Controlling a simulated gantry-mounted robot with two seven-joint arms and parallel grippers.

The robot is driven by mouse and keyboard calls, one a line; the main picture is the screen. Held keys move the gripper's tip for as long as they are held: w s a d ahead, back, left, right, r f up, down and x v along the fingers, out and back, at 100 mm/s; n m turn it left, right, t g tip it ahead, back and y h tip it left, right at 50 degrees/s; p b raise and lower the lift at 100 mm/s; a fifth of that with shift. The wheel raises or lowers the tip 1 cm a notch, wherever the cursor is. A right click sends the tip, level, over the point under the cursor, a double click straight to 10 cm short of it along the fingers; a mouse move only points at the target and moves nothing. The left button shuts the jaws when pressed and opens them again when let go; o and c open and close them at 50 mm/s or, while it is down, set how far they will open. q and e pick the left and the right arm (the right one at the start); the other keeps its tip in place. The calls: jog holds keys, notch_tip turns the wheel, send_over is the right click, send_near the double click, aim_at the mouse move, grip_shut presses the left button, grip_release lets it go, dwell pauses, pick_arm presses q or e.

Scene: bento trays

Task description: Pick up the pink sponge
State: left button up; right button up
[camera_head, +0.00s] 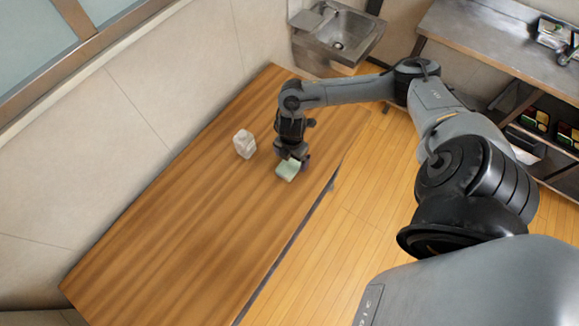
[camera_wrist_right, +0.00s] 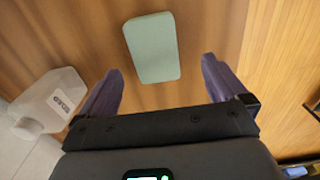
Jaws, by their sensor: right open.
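A pale green, rounded rectangular sponge (camera_head: 287,171) lies flat on the wooden table near its right edge; no pink sponge shows. It also shows in the right wrist view (camera_wrist_right: 152,47), ahead of and partly between the fingertips. My right gripper (camera_head: 293,159) points down just above and behind the sponge. In the wrist view my right gripper (camera_wrist_right: 162,68) is open, with one dark finger on each side and nothing held. The left gripper is out of view.
The near table is clear. A sink (camera_head: 338,40) and metal counter (camera_head: 480,40) stand beyond.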

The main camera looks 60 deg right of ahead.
aim_at(290, 165)
jog(key=shift+w+d+f, duration=0.1)
jog(key=shift+w+f, duration=0.1)
jog(key=shift+f, duration=1.35)
jog(key=shift+w+f, duration=0.15)
jog(key=shift+f, duration=1.35)
jog(key=c, duration=1.1)
